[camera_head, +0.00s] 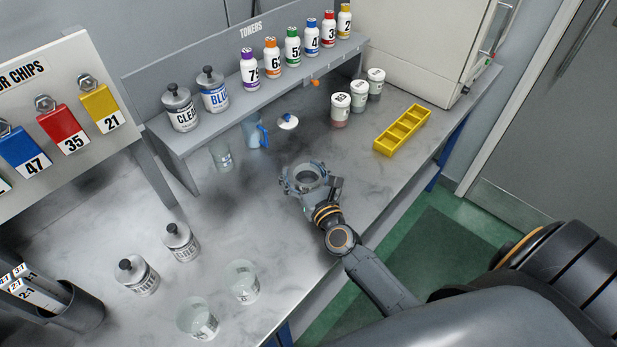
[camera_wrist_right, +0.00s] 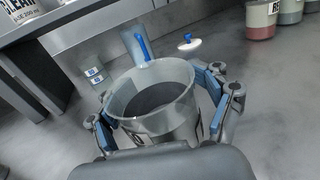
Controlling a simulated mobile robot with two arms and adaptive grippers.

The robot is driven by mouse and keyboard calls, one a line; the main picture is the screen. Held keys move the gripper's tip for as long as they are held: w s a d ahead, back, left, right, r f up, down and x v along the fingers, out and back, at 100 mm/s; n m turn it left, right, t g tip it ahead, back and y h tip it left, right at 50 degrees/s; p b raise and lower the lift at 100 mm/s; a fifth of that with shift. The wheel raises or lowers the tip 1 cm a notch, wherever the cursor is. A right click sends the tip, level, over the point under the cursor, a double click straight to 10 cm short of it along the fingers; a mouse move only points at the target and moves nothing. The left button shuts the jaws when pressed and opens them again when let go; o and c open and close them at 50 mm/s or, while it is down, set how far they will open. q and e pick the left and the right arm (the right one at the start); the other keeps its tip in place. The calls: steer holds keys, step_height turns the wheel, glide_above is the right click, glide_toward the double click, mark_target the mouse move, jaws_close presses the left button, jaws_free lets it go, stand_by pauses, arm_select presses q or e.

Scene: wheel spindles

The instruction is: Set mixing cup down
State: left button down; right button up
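A clear mixing cup (camera_wrist_right: 160,122) with dark grey contents and a black-lettered label is between the blue-padded fingers of my right gripper (camera_wrist_right: 155,105). The fingers lie against its two sides. In the head view the cup (camera_head: 307,176) sits within the right gripper (camera_head: 308,181), over the middle of the grey worktop (camera_head: 340,155). The cup looks close to upright. Its base is hidden, so I cannot tell whether it touches the worktop. My left gripper is not in view.
A yellow tray (camera_head: 402,130) and lidded jars (camera_head: 340,110) stand to the right. Clear cups (camera_head: 242,281) stand front left.

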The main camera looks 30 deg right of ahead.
steer(key=s+b, duration=0.1)
steer(key=s, duration=0.2)
steer(key=s+b, duration=0.1)
steer(key=s, duration=0.3)
steer(key=s+b, duration=0.1)
steer(key=s, duration=0.3)
steer(key=shift+a+f, duration=0.1)
steer(key=shift+a, duration=0.25)
steer(key=shift+s+r, duration=0.2)
steer(key=shift+s, duration=0.35)
steer(key=shift+f, duration=0.1)
